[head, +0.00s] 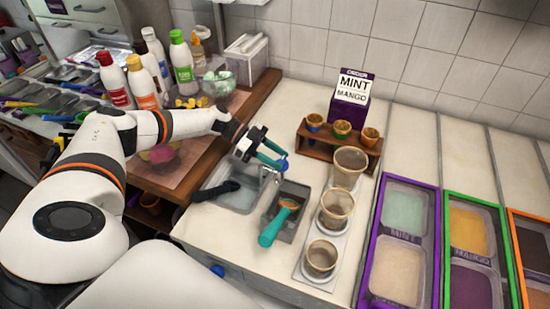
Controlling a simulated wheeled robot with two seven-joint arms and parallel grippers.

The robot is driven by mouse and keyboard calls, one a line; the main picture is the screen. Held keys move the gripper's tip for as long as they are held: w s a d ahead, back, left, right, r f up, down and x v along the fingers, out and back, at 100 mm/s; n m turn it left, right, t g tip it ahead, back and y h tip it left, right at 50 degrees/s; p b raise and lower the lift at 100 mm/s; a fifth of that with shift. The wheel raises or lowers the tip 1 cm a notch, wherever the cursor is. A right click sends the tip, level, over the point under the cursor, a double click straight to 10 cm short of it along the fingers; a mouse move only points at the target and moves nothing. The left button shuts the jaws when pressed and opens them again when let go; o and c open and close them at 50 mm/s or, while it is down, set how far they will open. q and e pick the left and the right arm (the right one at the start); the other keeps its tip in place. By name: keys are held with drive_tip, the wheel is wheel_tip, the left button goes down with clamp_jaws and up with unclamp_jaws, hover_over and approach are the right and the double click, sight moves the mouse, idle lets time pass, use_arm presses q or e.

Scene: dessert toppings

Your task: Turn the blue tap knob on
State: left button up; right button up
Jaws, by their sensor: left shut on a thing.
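The blue tap knob (284,165) is at the back right of a small clear-looking water basin (240,197) set in the counter. My left gripper (276,155) reaches in from the left, its teal fingers shut on the knob. The fingers partly hide the knob and the tap body, so I cannot tell how far the knob is turned. I cannot make out any running water. My right gripper is not in view.
A black-handled tool (216,191) lies over the basin's left edge. A teal-handled scoop (273,228) rests in a metal container (292,196). Cups (337,207) stand to the right, near a wooden cone rack (322,139). Bottles (141,82) stand behind my left arm.

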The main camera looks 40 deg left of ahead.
use_arm(q)
drive_tip(key=o, duration=1)
drive_tip(key=shift+d, duration=0.1)
wheel_tip(320, 180, up, 10)
drive_tip(key=shift+b, duration=0.45)
